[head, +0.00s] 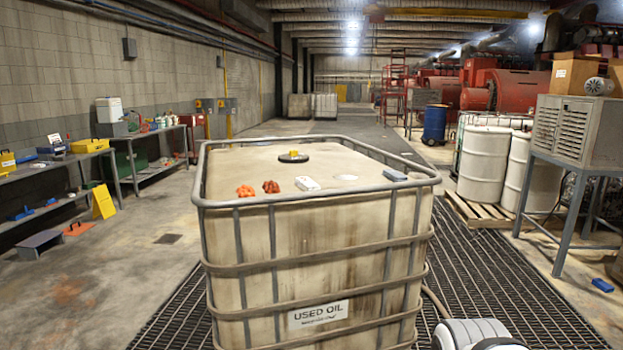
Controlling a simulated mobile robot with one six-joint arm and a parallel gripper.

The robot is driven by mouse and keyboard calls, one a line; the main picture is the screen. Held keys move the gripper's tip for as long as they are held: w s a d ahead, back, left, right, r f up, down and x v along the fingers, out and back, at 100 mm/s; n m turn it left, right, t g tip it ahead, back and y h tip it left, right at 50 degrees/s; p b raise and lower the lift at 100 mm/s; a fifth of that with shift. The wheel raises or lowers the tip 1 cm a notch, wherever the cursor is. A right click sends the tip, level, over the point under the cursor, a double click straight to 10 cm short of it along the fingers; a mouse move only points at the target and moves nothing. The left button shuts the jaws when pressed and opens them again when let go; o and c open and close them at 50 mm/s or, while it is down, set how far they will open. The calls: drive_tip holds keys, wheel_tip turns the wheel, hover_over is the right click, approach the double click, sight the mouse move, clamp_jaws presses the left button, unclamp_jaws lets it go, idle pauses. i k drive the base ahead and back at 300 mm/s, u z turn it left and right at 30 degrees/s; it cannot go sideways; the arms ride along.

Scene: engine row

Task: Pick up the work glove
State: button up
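Two small lumpy items lie side by side on top of the used oil tank (318,231), near its front left edge. One is a bright orange item (246,191), and the other is a darker red-brown item (271,187) just to its right. Either could be the work glove; at this size I cannot tell which. Both lie inside the tank's metal top rail. A white and grey rounded part, likely of my own arm, shows at the bottom right edge. My gripper's fingers are not in view.
On the tank top are also a white item (308,183), a blue-grey item (395,175) and a black cap (293,157). The top rail rings them. White drums (484,165) and a metal stand are at right, workbenches at left. Floor beside the tank is mostly clear.

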sight(270, 188)
drive_tip(key=z, duration=0.15)
drive_tip(key=i, duration=1.5)
drive_tip(key=u, duration=0.75)
drive_tip(key=i, duration=0.45)
drive_tip(key=u, duration=0.35)
drive_tip(key=k, duration=0.65)
drive_tip(key=u, duration=0.2)
drive_tip(key=i, duration=0.65)
drive_tip(key=z, duration=0.15)
